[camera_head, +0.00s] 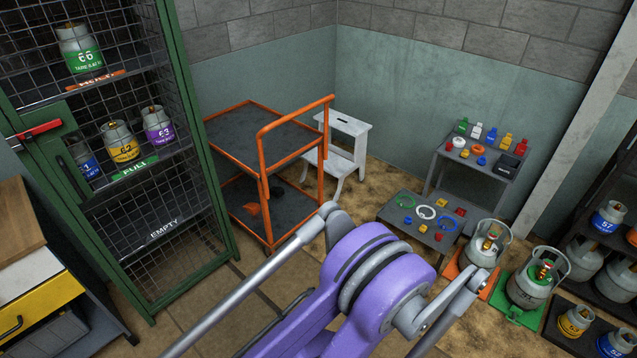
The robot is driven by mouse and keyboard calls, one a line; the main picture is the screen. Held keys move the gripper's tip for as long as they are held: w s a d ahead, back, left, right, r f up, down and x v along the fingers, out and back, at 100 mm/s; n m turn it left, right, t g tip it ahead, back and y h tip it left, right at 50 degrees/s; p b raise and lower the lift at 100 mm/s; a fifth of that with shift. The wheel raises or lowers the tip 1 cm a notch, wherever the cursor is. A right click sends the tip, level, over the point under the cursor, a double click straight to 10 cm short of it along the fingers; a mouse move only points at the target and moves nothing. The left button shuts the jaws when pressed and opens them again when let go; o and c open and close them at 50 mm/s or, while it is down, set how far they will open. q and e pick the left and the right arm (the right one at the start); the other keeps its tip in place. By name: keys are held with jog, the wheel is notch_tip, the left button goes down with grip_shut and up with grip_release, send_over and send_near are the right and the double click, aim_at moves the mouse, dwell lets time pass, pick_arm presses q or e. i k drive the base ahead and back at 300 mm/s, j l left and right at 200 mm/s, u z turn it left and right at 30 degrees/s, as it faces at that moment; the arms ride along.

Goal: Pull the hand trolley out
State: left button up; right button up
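The hand trolley (250,134) has an orange tube frame with two dark shelves. It stands upright in the back corner, right beside the green cage cabinet, which hides part of its left side. Its raised orange handle (294,115) is at the right end, facing the room. A small orange object (252,208) lies on its lower shelf. A purple and grey link of my own arm fills the lower middle of the view, in front of the trolley's lower right part. Neither of my grippers shows, so any contact with the trolley cannot be seen.
A white step stool (343,150) stands just right of the trolley. The green cage cabinet (197,150) holds gas cylinders at left. Low tables with small parts (385,211) and cylinders on coloured mats (515,306) stand at right.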

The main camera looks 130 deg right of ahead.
aim_at(260, 141)
jog(key=z, duration=4.1)
jog(key=i+j, duration=0.1)
jog(key=i, duration=0.4)
jog(key=i+j+z, duration=0.15)
jog(key=i, duration=0.4)
jog(key=i+j, duration=0.15)
jog(key=i, duration=0.35)
jog(key=i+j+z, duration=0.15)
jog(key=i, duration=0.35)
